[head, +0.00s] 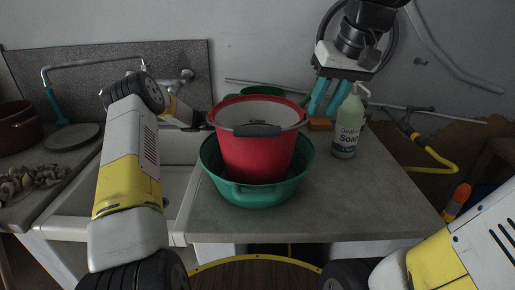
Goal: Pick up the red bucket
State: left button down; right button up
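The red bucket (255,158) stands in a green basin (258,193) on the grey counter. Its pale inside shows, and a dark handle grip (257,130) lies against its front rim. My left gripper (205,119) reaches the bucket's left rim. Its fingers are hidden or too dark to make out, so I cannot tell if they touch the rim. My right gripper (324,108) points down behind and right of the bucket. Its two teal fingers are apart with nothing between them.
A soap bottle (348,125) stands right of my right gripper, near an orange-brown block (320,124). Another green container (262,90) shows behind the bucket. A sink with a tap (187,75) is at the left. The counter's (375,205) front right is clear.

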jog(key=w+r+g, duration=0.2)
jog(key=w, duration=0.6)
jog(key=n+g, duration=0.2)
send_near(295, 120)
jog(key=shift+h, duration=0.3)
jog(key=f, duration=0.3)
jog(key=a+f, duration=0.1)
jog(key=f, duration=0.5)
jog(key=shift+w+a+f, duration=0.1)
jog(key=shift+a+f, duration=0.1)
jog(key=shift+a, duration=0.1)
grip_shut()
dwell(0.4)
